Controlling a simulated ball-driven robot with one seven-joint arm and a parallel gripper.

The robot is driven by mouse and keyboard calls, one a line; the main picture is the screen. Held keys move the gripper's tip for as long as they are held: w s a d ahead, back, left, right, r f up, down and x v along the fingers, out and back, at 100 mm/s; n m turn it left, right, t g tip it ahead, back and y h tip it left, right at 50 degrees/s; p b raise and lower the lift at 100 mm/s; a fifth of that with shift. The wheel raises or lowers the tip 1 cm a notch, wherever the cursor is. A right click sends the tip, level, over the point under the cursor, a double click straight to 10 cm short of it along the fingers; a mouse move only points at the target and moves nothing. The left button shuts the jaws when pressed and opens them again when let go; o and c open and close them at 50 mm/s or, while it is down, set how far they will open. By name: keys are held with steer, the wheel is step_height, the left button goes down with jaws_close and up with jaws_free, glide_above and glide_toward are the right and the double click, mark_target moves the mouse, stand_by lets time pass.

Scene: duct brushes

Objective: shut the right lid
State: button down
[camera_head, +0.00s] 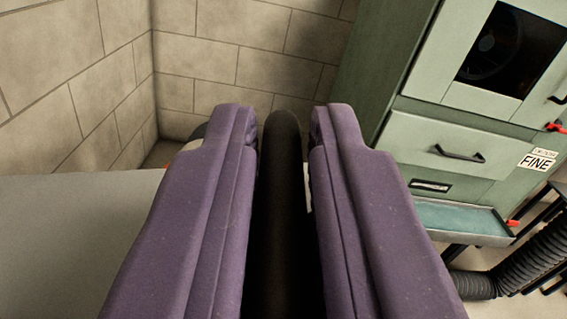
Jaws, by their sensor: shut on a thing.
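My gripper (284,122) fills the lower middle, with two purple padded fingers pointing away from me. The fingers are shut on a black rounded bar (283,190) that runs lengthwise between them. The bar's far end shows just at the fingertips; its near end is lost in shadow. I cannot tell what the bar belongs to. No lid can be made out for certain; whatever lies behind the fingers is hidden.
A flat grey surface (65,240) spreads at lower left. Block walls (210,60) meet in a corner behind. A green cabinet (440,120) stands at right, with a drawer handle (460,154), a "FINE" label (537,162), a teal tray (460,219) and a ribbed hose (520,270).

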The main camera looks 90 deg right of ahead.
steer(key=c, duration=1.2)
jaws_free()
steer(key=shift+a, duration=0.1)
steer(key=shift+o, duration=0.2)
steer(key=shift+a, duration=0.1)
steer(key=s+a+p, duration=0.1)
steer(key=a+p, duration=0.1)
steer(key=a, duration=0.5)
steer(key=shift+s+a+p, duration=0.2)
steer(key=shift+s+p, duration=0.05)
steer(key=shift+p, duration=0.05)
